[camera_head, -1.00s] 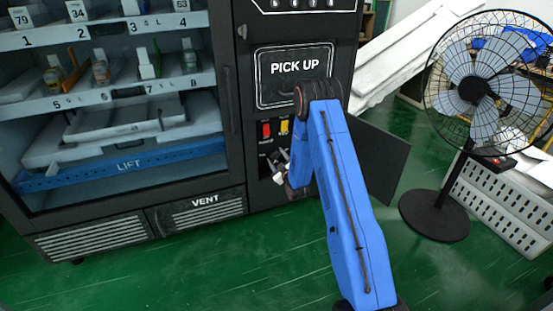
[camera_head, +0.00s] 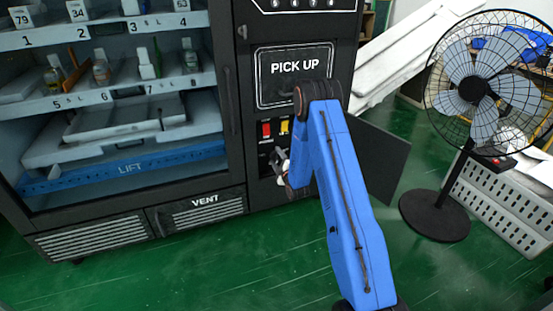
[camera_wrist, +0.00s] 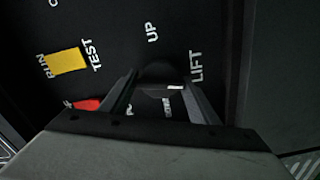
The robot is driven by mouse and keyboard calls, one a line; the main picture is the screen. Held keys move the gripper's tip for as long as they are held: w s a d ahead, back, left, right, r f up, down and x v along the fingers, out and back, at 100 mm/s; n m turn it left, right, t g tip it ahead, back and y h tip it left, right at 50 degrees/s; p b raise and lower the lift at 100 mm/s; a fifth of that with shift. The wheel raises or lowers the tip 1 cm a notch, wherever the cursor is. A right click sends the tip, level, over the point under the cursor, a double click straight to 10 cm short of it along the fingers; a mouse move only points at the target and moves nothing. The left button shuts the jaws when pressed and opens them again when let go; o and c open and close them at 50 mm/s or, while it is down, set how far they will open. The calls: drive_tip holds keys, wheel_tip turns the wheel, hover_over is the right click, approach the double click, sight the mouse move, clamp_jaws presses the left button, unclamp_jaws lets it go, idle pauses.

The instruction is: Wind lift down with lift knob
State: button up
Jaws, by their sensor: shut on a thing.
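The lift (camera_head: 60,180) is a blue bar marked LIFT with a white tray (camera_head: 45,152) above it, low behind the vending machine's glass. My gripper (camera_head: 281,160) is at the control panel under the PICK UP door. In the wrist view, the fingers (camera_wrist: 162,85) are shut on the dark lift knob (camera_wrist: 160,71), beside the UP and LIFT lettering. The knob's lower part and some lettering are hidden by the gripper, and its exact angle is hard to see.
A yellow switch (camera_wrist: 66,61) and a red switch (camera_wrist: 86,104) sit left of the fingers. Shelves with bottles (camera_head: 101,71) are above the lift. A black panel (camera_head: 383,160) juts out right of my arm, and a standing fan (camera_head: 474,88) is farther right. Green floor is open in front.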

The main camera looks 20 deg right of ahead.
drive_tip(key=n, duration=0.5)
drive_tip(key=shift+f+n, duration=0.15)
drive_tip(key=shift+n, duration=0.25)
drive_tip(key=n, duration=0.5)
drive_tip(key=shift+f+n, duration=0.15)
drive_tip(key=shift+n, duration=0.15)
drive_tip(key=shift+s, duration=0.1)
drive_tip(key=o, duration=1)
drive_tip(key=s, duration=1.7)
drive_tip(key=shift+s, duration=0.15)
